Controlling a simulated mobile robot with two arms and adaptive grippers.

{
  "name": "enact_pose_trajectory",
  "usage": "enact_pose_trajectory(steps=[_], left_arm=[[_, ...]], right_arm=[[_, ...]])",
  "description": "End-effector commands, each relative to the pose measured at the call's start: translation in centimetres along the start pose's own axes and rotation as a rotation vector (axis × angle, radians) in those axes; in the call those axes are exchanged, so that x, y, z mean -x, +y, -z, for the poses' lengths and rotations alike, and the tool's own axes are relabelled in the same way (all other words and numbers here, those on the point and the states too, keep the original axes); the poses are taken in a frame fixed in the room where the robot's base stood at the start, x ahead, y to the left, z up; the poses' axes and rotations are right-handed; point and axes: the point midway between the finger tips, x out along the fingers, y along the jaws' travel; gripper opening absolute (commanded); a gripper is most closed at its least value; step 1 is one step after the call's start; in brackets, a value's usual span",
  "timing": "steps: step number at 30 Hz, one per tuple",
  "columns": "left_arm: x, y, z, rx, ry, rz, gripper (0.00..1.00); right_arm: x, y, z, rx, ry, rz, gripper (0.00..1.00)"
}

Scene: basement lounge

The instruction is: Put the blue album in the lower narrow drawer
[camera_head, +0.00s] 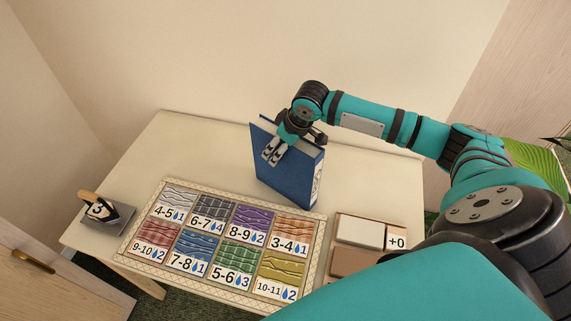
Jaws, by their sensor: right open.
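The blue album (281,174) stands upright on the cream table, behind the game board. Its lighter spine or page side faces right. My right gripper (274,153) is above and in front of the album's top edge, with its fingers pointing down toward the viewer side. It is open; whether a finger touches the album I cannot tell. My left gripper is not in view. No lower narrow drawer can be made out; only a wooden front with a brass handle (33,261) shows at the lower left.
The table (165,140) has a game board (125,243) with several numbered coloured tiles. A grey stand with a dark iron-like piece (113,214) is at the left. A tray with light and brown blocks (358,232) is at the right. The table's back left is clear.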

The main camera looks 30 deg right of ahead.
Motion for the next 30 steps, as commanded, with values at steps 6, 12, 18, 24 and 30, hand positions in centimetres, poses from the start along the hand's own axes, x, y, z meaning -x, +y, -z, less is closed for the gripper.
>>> enact_pose_trajectory(steps=[6,12,18,24,30], left_arm=[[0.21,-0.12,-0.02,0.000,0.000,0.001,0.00],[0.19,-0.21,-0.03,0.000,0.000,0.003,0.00],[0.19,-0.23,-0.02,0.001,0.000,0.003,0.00],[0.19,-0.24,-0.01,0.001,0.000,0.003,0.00],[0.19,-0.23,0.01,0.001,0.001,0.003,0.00]], right_arm=[[-0.10,0.02,-0.03,0.000,0.001,-0.001,0.70],[-0.12,0.02,-0.04,0.000,0.000,0.000,0.66],[-0.12,0.01,-0.04,0.000,0.000,0.000,0.40],[-0.13,0.00,-0.05,0.000,0.000,0.000,0.14],[-0.13,-0.01,-0.05,0.000,0.000,0.000,0.00]])
